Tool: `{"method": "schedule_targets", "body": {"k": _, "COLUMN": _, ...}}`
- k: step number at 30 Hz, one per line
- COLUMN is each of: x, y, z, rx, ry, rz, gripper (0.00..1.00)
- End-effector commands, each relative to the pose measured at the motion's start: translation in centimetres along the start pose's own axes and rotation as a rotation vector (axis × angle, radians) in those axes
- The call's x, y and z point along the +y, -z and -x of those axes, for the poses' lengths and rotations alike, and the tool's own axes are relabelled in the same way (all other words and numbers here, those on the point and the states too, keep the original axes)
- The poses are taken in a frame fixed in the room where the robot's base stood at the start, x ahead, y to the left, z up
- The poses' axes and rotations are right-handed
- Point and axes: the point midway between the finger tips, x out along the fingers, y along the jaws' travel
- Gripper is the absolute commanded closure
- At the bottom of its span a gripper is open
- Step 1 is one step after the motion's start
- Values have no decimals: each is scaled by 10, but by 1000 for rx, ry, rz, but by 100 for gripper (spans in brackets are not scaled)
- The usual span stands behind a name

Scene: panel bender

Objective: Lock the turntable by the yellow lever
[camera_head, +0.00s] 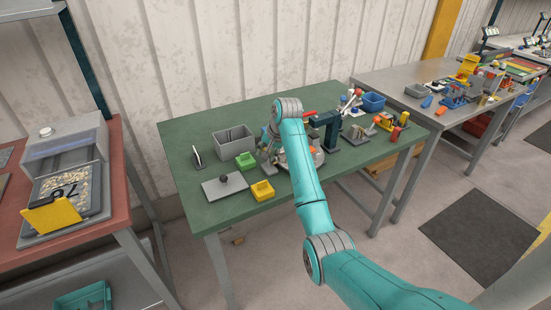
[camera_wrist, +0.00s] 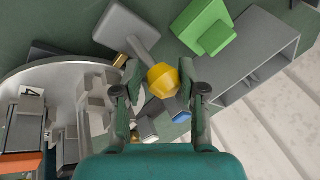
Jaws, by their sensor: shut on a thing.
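The lever's shaft below the knob is mostly hidden. The turntable (camera_wrist: 50,68) is a round light-grey disc at the left of the wrist view, with grey blocks and fixtures on it. In the head view the turntable (camera_head: 318,157) is partly hidden behind my teal arm, on the green bench. My gripper's fingers and the knob are hidden or too small to tell there.
A dark press (camera_head: 327,128) and blue bin (camera_head: 373,103) stand behind and right of the turntable.

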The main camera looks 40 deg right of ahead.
Motion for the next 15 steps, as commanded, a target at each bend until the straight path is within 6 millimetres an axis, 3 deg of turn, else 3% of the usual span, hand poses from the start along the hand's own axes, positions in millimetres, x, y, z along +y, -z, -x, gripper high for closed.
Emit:
{"method": "schedule_targets", "body": {"k": 2, "x": -13, "y": 2, "z": -2, "rx": -31, "ry": -18, "rz": 3, "gripper": 100}}
{"method": "schedule_targets", "body": {"k": 15, "x": -19, "y": 7, "z": -12, "rx": -125, "ry": -116, "rz": -11, "gripper": 100}}
